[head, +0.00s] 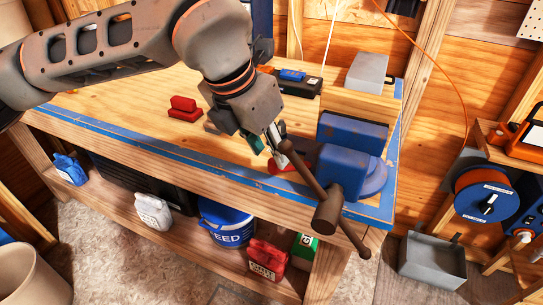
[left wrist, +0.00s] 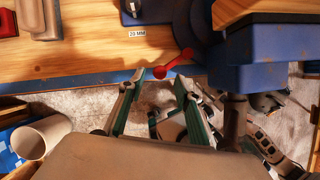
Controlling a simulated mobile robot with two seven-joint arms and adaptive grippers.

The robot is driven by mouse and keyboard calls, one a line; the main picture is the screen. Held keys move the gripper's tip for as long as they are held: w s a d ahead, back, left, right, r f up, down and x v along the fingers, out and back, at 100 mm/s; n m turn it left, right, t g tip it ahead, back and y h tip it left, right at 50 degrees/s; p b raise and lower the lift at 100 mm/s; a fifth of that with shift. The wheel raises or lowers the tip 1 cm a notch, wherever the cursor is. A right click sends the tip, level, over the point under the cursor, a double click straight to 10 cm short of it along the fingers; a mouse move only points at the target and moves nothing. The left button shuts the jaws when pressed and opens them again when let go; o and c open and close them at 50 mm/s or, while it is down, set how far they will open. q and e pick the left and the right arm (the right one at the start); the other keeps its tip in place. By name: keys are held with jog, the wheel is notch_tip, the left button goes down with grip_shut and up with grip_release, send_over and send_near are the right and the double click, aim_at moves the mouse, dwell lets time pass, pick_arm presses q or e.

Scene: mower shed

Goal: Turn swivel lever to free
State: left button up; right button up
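The red swivel lever (left wrist: 174,63) sticks out from the base of the blue vise (head: 352,145), past the bench's front edge. In the left wrist view its round knob lies between and just beyond my fingertips, with a gap to each finger. In the head view only a bit of the red lever (head: 277,166) shows beside my fingers. My left gripper (head: 270,147) points down just left of the vise; in the wrist view its two fingers (left wrist: 160,82) are apart and empty. My right gripper is in neither view.
The vise's brown handle bar (head: 310,170) slants close by my left fingers. The lower shelf holds jugs and a blue bucket (head: 226,226). A grey bin (head: 432,262) stands at right.

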pick_arm(q)
jog(key=v, duration=0.8)
jog(key=shift+r, duration=0.25)
